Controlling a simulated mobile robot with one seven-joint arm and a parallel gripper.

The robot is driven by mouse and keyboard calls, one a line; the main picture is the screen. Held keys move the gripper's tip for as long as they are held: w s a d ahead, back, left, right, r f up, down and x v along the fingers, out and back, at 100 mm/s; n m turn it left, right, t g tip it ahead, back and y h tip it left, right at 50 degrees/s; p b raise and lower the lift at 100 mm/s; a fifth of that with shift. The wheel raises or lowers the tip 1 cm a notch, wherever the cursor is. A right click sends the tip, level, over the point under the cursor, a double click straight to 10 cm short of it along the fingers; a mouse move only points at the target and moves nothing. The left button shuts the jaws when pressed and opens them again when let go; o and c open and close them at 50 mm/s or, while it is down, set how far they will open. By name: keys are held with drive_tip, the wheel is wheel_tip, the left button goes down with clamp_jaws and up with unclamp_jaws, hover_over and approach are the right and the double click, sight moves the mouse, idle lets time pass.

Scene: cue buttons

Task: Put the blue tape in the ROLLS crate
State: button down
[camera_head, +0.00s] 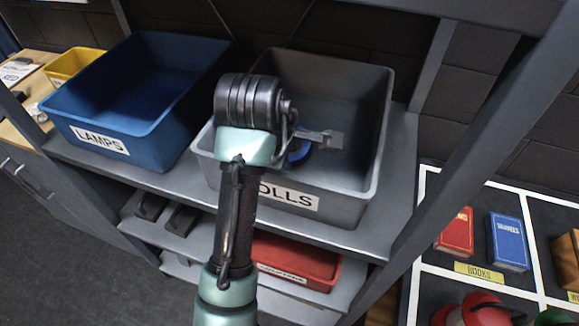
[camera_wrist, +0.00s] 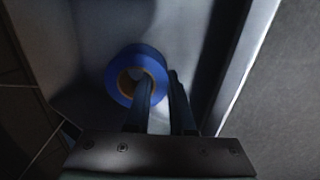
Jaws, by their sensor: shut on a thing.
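The blue tape (camera_wrist: 151,58) is a blue roll with a tan core. My gripper (camera_wrist: 162,84) is shut on its ring wall, with one finger through the core and the other outside the roll. In the head view the tape (camera_head: 299,153) shows only in part beside my gripper (camera_head: 312,143), inside the grey ROLLS crate (camera_head: 378,110). My arm covers the left part of the crate and the start of its label. I cannot tell whether the tape touches the crate floor. No other thing shows inside the visible part of the crate.
A blue LAMPS crate (camera_head: 175,130) stands left on the same shelf (camera_head: 395,215), with a yellow bin (camera_head: 72,65) beyond it. A red bin (camera_head: 300,262) sits on a lower shelf. A shelf post (camera_head: 480,130) rises at right. Books (camera_head: 508,240) lie on a marked board.

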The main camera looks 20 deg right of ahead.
drive_tip(key=shift+w+d+f, duration=0.15)
drive_tip(key=shift+w+f, duration=0.1)
drive_tip(key=shift+f, duration=0.3)
drive_tip(key=shift+w+d+f, duration=0.15)
drive_tip(key=shift+w+f, duration=0.05)
drive_tip(key=shift+f, duration=0.35)
drive_tip(key=shift+w+r+g+y+p, duration=0.1)
drive_tip(key=shift+r+g+y+p, duration=0.25)
drive_tip(key=shift+r+p, duration=0.2)
drive_tip(key=g+y+p, duration=0.2)
drive_tip(key=g, duration=0.2)
drive_tip(key=shift+y+p, duration=0.25)
drive_tip(key=shift+p, duration=0.1)
drive_tip(key=shift+f, duration=1.6)
drive_tip(key=shift+f, duration=0.1)
drive_tip(key=c, duration=0.8)
unclamp_jaws()
drive_tip(key=shift+r, duration=3.9)
